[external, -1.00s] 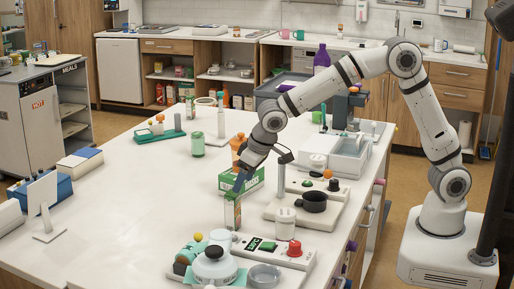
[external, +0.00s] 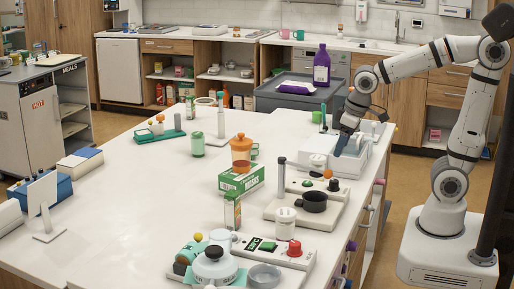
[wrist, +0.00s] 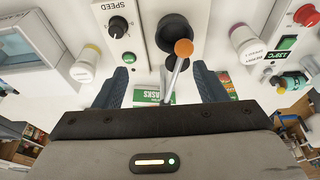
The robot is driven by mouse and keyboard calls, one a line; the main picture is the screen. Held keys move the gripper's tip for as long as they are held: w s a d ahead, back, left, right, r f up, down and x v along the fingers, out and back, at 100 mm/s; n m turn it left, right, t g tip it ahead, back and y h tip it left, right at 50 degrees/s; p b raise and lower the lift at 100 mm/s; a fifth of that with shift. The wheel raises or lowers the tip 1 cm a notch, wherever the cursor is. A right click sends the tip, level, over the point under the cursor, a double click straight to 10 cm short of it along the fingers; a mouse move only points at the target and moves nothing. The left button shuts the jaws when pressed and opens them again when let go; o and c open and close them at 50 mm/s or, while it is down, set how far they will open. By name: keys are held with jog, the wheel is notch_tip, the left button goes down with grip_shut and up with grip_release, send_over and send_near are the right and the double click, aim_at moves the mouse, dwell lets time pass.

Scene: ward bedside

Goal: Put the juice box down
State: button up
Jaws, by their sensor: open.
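An orange-lidded jar (external: 241,152) stands behind the carton. The table left of the carton is clear.

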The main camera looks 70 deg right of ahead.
jog(key=s+d+f, duration=0.2)
jog(key=s, duration=0.7)
jog(key=shift+d, duration=0.3)
dwell(0.6)
